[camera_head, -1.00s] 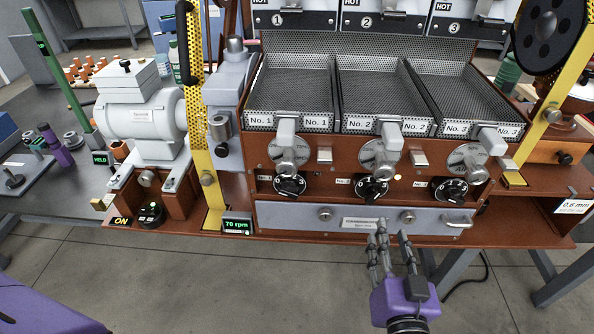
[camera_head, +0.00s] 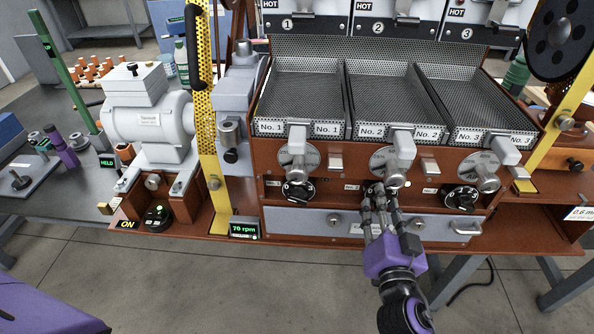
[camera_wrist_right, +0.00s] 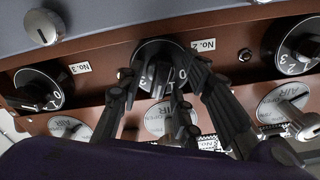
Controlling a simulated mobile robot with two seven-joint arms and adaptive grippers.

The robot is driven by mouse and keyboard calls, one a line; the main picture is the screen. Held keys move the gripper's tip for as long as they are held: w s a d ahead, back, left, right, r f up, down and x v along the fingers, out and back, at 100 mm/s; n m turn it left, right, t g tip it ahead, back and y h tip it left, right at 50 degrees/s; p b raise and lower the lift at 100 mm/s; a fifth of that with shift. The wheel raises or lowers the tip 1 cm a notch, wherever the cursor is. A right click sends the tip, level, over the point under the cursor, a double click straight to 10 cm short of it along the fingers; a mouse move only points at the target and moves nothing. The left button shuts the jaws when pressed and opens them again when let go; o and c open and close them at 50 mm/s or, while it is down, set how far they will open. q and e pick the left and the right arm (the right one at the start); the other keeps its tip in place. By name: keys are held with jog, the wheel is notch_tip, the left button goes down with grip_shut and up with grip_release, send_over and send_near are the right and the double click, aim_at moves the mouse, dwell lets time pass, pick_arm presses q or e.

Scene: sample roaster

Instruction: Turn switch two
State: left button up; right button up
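The switch two knob (camera_head: 367,189) is a round black dial on the brown front panel, under the middle tray and beside a small "No. 2" label. In the head view my right gripper (camera_head: 380,193) covers much of it. In the right wrist view the black dial (camera_wrist_right: 157,52) with its white digits sits between the spread dark fingers of my right gripper (camera_wrist_right: 158,76). The fingers are open around the knob; I cannot tell whether they touch it. My left gripper is out of view.
Similar knobs sit at No. 1 (camera_head: 298,191) and No. 3 (camera_head: 461,197). Silver air levers (camera_head: 403,148) jut out just above the knobs. A grey drawer (camera_head: 300,222) lies below. The floor in front is clear.

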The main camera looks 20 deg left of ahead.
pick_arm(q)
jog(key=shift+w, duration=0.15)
pick_arm(e)
grip_shut()
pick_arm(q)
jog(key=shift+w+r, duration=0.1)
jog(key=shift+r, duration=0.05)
pick_arm(e)
jog(key=shift+n, duration=0.4)
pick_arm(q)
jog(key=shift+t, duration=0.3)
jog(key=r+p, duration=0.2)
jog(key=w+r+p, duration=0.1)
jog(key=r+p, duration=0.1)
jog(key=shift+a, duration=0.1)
pick_arm(e)
jog(key=n, duration=1.6)
jog(key=shift+a+n, duration=0.1)
jog(key=shift+n, duration=0.6)
grip_release()
